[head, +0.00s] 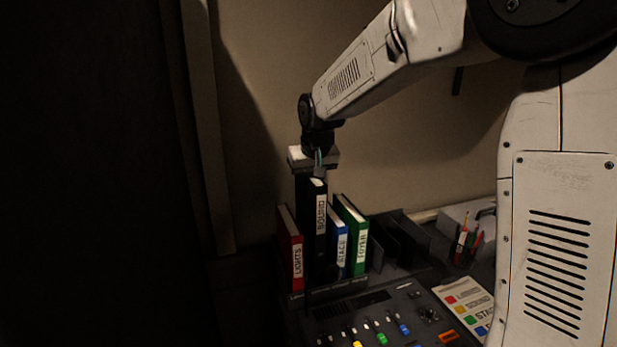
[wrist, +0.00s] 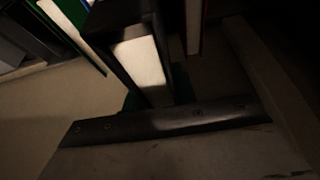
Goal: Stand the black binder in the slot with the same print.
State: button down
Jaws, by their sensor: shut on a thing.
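The black binder (head: 320,218), with a white label that seems to read SOUND, is upright under my gripper (head: 318,170). My gripper is shut on its top edge. The binder is between the red LIGHTS binder (head: 290,252) and the blue STAGE binder (head: 338,245), and its top and label are higher than theirs. Its lower end is lost in dark, so I cannot tell whether it touches the rack floor. The rack's front strip (head: 330,287) has print too small to read. In the wrist view the black binder's white pages (wrist: 140,62) show.
A green FOYER binder (head: 354,238) stands right of the blue one. Dark empty-looking dividers (head: 400,240) are farther right, then a pen holder (head: 465,246). The mixing desk (head: 375,315) with coloured faders and a colour-coded sheet (head: 462,300) lie in front. A wall is behind.

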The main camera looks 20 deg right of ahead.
jog(key=shift+f, duration=5.55)
jog(key=shift+s, duration=0.15)
jog(key=shift+f, duration=0.25)
jog(key=c, duration=1)
grip_release()
jog(key=shift+c, duration=0.2)
jog(key=shift+f, duration=0.1)
jog(key=v, duration=0.8)
jog(key=shift+s, duration=0.1)
jog(key=s+d+r+g, duration=0.1)
jog(key=s+r, duration=0.2)
jog(key=s, duration=1.5)
jog(key=s+d+r+g, duration=0.2)
jog(key=s+r, duration=0.1)
jog(key=s, duration=1.5)
jog(key=shift+s, duration=0.3)
